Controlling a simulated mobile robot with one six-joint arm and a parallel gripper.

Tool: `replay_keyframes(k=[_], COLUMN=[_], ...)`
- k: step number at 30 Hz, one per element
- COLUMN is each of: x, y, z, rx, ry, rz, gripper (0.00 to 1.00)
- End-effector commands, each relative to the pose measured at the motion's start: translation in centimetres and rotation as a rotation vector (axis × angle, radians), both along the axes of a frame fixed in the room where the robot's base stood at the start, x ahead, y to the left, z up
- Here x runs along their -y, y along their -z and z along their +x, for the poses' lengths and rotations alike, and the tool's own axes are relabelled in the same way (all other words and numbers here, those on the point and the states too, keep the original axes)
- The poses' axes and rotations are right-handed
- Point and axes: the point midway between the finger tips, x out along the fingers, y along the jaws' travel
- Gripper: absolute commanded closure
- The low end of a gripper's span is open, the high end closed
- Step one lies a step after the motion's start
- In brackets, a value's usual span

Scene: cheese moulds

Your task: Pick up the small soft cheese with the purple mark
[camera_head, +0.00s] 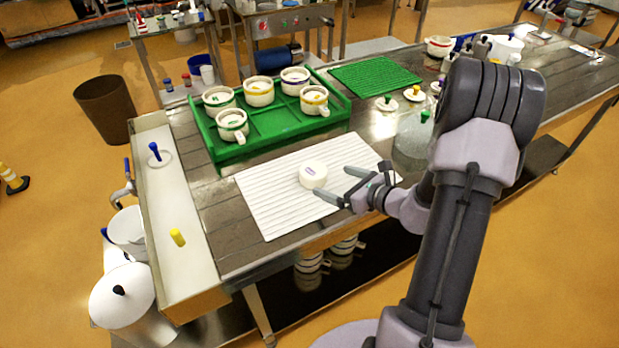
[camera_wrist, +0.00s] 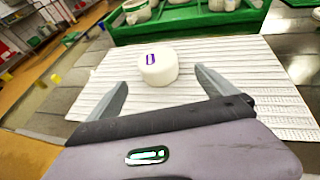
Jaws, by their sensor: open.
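The small white round cheese (camera_head: 312,176) with a purple mark on its top lies on the white ribbed mat (camera_head: 262,205). My gripper (camera_head: 338,184) is open and empty, low over the mat to the right of the cheese in the head view. In the wrist view its two fingers (camera_wrist: 160,78) are spread wide, one on each side of the cheese's near edge. No contact with the cheese can be made out.
A green tray (camera_head: 275,138) with several white moulds stands behind the mat. A green mat (camera_head: 374,75) and small knobbed lids (camera_head: 386,103) lie farther back. A yellow-handled item (camera_head: 177,237) is on the left side ledge. The white mat around the cheese is clear.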

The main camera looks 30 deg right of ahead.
Motion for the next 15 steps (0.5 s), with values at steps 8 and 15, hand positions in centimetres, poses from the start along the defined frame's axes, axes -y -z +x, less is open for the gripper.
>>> replay_keyframes(k=[8,15], x=[-1.4,-2.7], y=[2.0,3.6], z=[4.3,8.1], rx=[0.000,0.000], ry=[-0.003,-0.004], rz=[-0.001,-0.001], gripper=[0.04,0.04])
